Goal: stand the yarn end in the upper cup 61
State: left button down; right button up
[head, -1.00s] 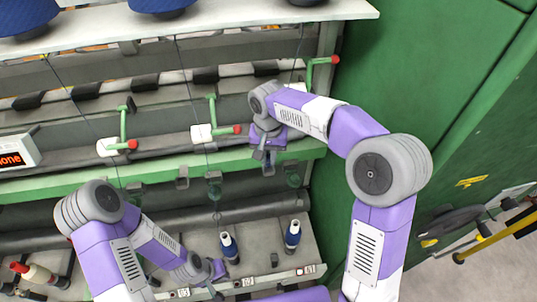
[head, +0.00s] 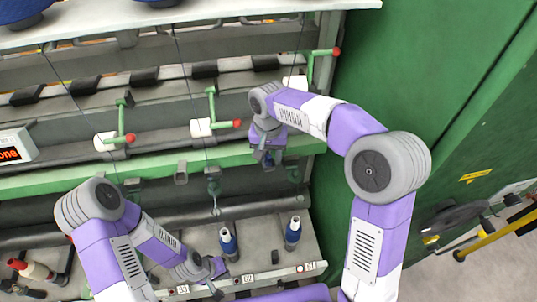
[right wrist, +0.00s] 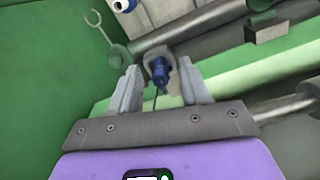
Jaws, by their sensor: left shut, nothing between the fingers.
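My right gripper (head: 268,162) is at the front of the green rail in the head view. In the right wrist view its two fingers (right wrist: 160,88) stand apart. Between them is a small blue yarn end (right wrist: 158,70), apart from both fingers, with a dark thread trailing towards me. It appears upright within a grey cup (right wrist: 173,75) on the green rail, probably upper cup 61; its number is not visible. How deep it sits I cannot tell. My left gripper (head: 215,289) is shut and empty, low over the front rail near label 62.
Blue bobbins (head: 228,243) (head: 293,233) stand on the lower deck. Green levers with red knobs (head: 225,123) stick out above the rail. A green cabinet wall (head: 400,60) closes off the right side. Thin threads hang from above.

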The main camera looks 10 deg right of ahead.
notch_tip(320, 180, up, 8)
jog(key=shift+f, duration=0.2)
dwell(0.4)
dwell(0.4)
